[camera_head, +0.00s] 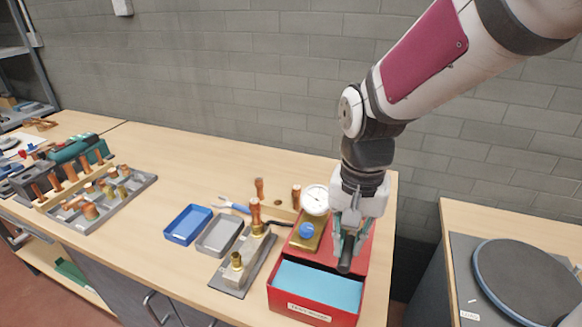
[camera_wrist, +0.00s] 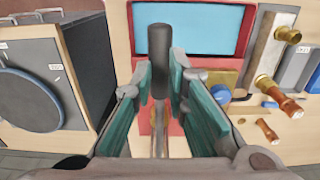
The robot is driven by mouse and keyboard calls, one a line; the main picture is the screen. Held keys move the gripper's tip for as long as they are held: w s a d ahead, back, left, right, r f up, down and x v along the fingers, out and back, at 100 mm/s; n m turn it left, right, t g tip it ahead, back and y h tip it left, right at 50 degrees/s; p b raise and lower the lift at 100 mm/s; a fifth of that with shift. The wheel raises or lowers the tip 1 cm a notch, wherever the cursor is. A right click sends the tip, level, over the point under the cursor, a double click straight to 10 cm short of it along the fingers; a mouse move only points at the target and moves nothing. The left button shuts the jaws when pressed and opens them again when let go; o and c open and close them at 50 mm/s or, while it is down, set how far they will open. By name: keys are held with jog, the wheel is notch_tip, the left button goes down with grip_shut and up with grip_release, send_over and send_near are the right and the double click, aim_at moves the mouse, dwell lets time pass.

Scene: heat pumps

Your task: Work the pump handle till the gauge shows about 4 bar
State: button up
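The red test pump (camera_head: 298,303) stands on the bench with a blue-filled open tank at its front; the tank's blue inside (camera_wrist: 190,28) also shows in the wrist view. Its black-gripped handle (camera_head: 345,262) points towards the front, and the black grip (camera_wrist: 160,55) shows in the wrist view. My gripper (camera_head: 348,240) has its green-sided fingers on both sides of this grip, apparently touching it. The grip's end sticks out past the fingertips. The white round gauge (camera_head: 315,196) stands behind a blue knob (camera_head: 306,231); its needle is too small to read.
Left of the pump are a grey plate with copper fittings (camera_head: 230,278), a grey tray (camera_head: 220,235) and a blue tray (camera_head: 187,225). A copper fitting (camera_head: 296,196) stands close to the gauge. A second bench with a round dark plate (camera_head: 522,282) stands right, across a gap.

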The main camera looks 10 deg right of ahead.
notch_tip(320, 180, up, 6)
jog(key=p, duration=0.4)
jog(key=shift+s, duration=0.1)
jog(key=shift+r+p, duration=0.6)
jog(key=shift+r, duration=0.15)
dwell(0.7)
